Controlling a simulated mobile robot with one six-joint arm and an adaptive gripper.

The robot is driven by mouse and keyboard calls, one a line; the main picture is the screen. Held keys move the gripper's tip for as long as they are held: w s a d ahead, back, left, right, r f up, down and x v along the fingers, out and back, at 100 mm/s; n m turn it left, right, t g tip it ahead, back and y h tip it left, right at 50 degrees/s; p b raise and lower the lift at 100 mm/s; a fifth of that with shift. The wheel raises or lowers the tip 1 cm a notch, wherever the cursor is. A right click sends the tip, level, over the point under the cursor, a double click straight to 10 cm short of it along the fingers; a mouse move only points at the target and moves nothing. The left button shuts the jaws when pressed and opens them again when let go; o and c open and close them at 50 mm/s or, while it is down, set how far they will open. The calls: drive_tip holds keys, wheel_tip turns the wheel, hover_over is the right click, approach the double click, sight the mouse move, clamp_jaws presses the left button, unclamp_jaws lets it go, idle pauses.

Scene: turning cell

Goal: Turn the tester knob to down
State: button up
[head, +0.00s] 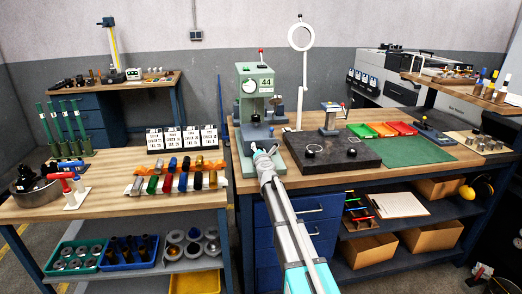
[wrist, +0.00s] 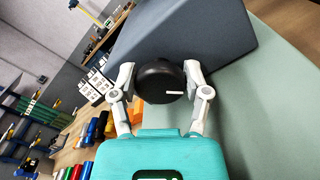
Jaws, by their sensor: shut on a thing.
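The green hardness tester (head: 243,100) with the number 44 on it stands on the wooden bench in the head view. Its black round knob (wrist: 160,82) fills the middle of the wrist view, in front of a dark sloped housing (wrist: 205,35). A white pointer line on the knob points right in the tilted wrist picture. My gripper (wrist: 160,77) has one finger on each side of the knob and is shut on it. In the head view my gripper (head: 265,153) is at the tester's base, and the knob is hidden behind it.
A dark plate (head: 340,158) with a small fixture lies right of the tester, and a ring-shaped lamp (head: 301,35) stands behind. A green mat (head: 400,151) lies further right.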

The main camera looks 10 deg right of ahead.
idle(0.5)
drive_tip(key=o, duration=1.2)
drive_tip(key=shift+f, duration=0.1)
drive_tip(key=shift+c, duration=0.2)
drive_tip(key=shift+s, duration=0.1)
drive_tip(key=s, duration=1.1)
drive_tip(key=shift+s, duration=0.35)
